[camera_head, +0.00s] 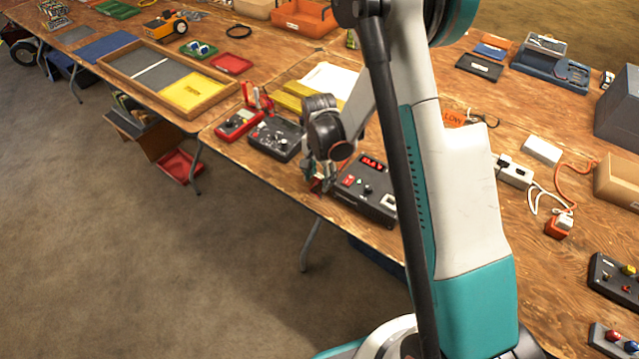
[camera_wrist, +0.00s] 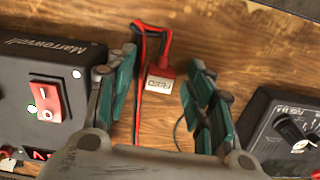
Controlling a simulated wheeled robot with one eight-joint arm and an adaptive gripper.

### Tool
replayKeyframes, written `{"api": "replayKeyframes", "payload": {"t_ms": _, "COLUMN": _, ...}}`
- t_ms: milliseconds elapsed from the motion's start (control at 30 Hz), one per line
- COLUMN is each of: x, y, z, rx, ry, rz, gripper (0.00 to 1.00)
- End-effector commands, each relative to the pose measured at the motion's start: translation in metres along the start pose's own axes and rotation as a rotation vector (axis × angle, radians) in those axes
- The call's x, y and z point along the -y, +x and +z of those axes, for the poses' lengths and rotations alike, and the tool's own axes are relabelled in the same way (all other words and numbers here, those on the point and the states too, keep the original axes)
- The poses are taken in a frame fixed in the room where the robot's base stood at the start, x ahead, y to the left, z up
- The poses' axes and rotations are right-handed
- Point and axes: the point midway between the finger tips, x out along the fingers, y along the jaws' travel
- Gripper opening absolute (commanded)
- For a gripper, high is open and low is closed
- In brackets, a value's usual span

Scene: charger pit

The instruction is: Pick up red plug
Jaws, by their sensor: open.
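The red plug (camera_wrist: 160,80), a small red block with a pale labelled face, lies on the wooden table in the wrist view. A red and a black lead run from it. My gripper (camera_wrist: 163,62) is open, with its teal-grey fingers on either side of the plug and visible gaps to it. In the head view my gripper (camera_head: 318,175) hangs low near the table's front edge, and a bit of red (camera_head: 317,186) shows by its fingers. The plug is mostly hidden there.
A black box with a red switch (camera_wrist: 47,101) stands close on the left in the wrist view; a dark dial box (camera_wrist: 285,126) is on the right. In the head view, white adapters and an orange-red block (camera_head: 557,229) with cords lie farther right.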

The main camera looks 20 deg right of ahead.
Motion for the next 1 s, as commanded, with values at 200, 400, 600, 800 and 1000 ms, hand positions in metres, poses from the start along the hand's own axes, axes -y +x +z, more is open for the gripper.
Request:
{"api": "replayKeyframes", "payload": {"t_ms": 200, "x": 0.0, "y": 0.002, "z": 0.0, "rx": 0.0, "ry": 0.0, "rz": 0.0, "gripper": 0.48}}
{"api": "replayKeyframes", "payload": {"t_ms": 400, "x": 0.0, "y": 0.002, "z": 0.0, "rx": 0.0, "ry": 0.0, "rz": 0.0, "gripper": 0.08}}
{"api": "replayKeyframes", "payload": {"t_ms": 600, "x": 0.0, "y": 0.002, "z": 0.0, "rx": 0.0, "ry": 0.0, "rz": 0.0, "gripper": 0.0}}
{"api": "replayKeyframes", "payload": {"t_ms": 800, "x": 0.0, "y": 0.0, "z": 0.0, "rx": 0.0, "ry": 0.0, "rz": 0.0, "gripper": 0.0}}
{"api": "replayKeyframes", "payload": {"t_ms": 1000, "x": -0.001, "y": -0.015, "z": 0.0, "rx": 0.0, "ry": 0.0, "rz": 0.0, "gripper": 0.0}}
